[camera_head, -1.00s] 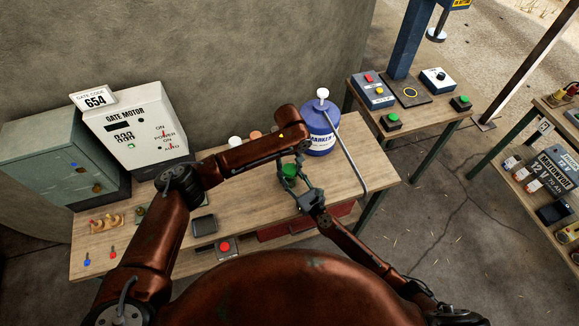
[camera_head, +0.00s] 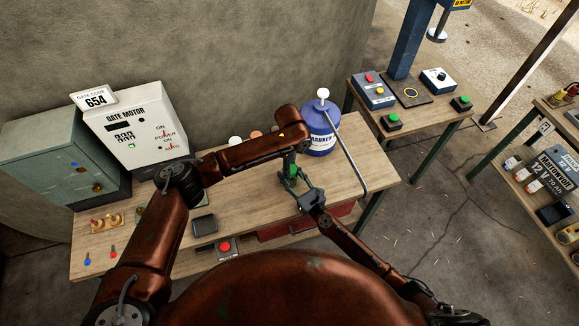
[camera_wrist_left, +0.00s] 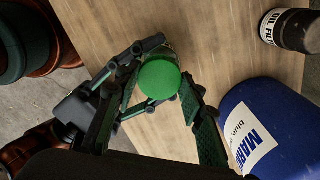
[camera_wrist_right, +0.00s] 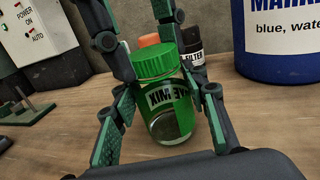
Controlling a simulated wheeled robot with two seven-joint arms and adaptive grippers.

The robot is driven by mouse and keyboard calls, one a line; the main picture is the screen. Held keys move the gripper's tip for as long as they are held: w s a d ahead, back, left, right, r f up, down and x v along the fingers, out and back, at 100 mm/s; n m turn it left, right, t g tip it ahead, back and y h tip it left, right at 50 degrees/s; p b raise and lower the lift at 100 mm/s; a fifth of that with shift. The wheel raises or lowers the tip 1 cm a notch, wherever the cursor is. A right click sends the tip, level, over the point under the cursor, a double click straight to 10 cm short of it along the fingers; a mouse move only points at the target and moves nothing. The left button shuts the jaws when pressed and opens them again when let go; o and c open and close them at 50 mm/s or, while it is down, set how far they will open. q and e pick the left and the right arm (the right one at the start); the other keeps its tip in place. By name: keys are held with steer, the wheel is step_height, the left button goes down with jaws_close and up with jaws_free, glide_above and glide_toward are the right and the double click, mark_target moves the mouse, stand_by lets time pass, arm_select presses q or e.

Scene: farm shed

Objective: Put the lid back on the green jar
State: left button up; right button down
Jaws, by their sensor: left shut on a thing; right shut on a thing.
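The clear jar (camera_wrist_right: 168,122) with a green label stands upright on the wooden bench. Its round green lid (camera_wrist_right: 154,62) sits at the jar's mouth in the right wrist view; I cannot tell whether it is fully seated. The lid also shows from above in the left wrist view (camera_wrist_left: 160,80). My right gripper (camera_head: 290,184) is shut around the jar's body from the front. My left gripper (camera_head: 290,167) points down from above, its fingers on both sides of the lid and shut on it. In the head view the fingers hide most of the jar.
A blue marker container (camera_head: 319,130) stands behind and right of the jar. A dark oil filter bottle (camera_wrist_left: 290,28) stands close behind it. A black box (camera_head: 204,225) lies on the bench to the left, with the gate motor box (camera_head: 137,127) farther left.

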arm_select(q)
steer(key=m, duration=0.4)
steer(key=shift+w+a+m, duration=0.1)
steer(key=shift+a+m, duration=0.05)
steer(key=shift+m, duration=0.25)
arm_select(e)
steer(key=shift+d, duration=0.1)
arm_select(q)
steer(key=o, duration=1.3)
steer(key=shift+r, duration=2.25)
steer(key=shift+c, duration=0.6)
